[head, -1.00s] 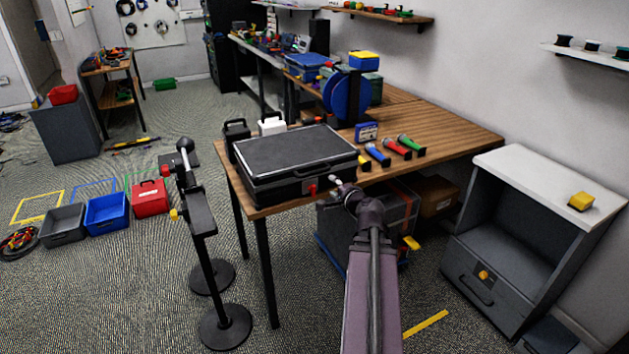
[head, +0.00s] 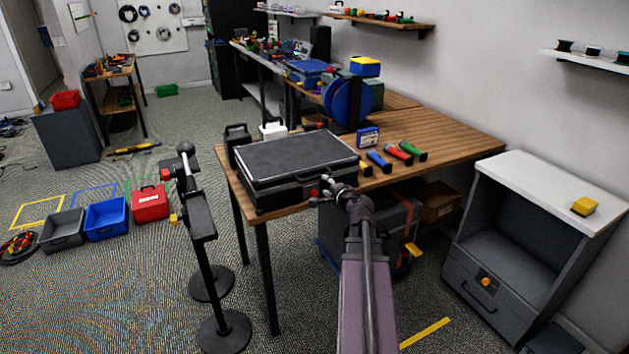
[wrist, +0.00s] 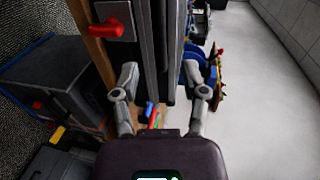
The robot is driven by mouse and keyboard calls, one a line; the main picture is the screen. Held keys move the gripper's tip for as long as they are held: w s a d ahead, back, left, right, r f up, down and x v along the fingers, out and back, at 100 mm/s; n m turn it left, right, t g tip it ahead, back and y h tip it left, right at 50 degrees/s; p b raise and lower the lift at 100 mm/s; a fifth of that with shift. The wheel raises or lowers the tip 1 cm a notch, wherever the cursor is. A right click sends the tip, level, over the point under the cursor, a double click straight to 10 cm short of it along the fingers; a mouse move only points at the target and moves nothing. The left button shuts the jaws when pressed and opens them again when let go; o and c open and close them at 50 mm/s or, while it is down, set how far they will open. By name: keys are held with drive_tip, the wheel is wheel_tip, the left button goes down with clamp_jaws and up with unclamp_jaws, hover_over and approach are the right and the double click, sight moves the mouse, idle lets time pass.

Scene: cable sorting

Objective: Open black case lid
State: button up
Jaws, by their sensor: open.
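The black case (head: 292,160) lies flat on the wooden table, and its lid (head: 300,150) is shut. A red latch (head: 313,193) shows on its front side, and a red piece also shows at the upper left of the wrist view (wrist: 104,29). My gripper (head: 327,192) is at the case's front side, near the latch. In the wrist view my gripper (wrist: 161,72) is open, with one finger on each side of a dark case edge (wrist: 156,60). I cannot tell whether the fingers touch the case.
Several coloured-handled tools (head: 388,156) and a blue box (head: 368,136) lie right of the case. A blue spool (head: 347,101) stands behind. A black stand (head: 200,228) is close to the table's left end. A grey cabinet (head: 525,230) stands at the right.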

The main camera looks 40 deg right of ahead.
sight(316, 178)
drive_tip(key=b+x, duration=0.1)
drive_tip(key=x, duration=0.7)
drive_tip(key=shift+w+f, duration=0.1)
drive_tip(key=shift+w, duration=0.15)
clamp_jaws()
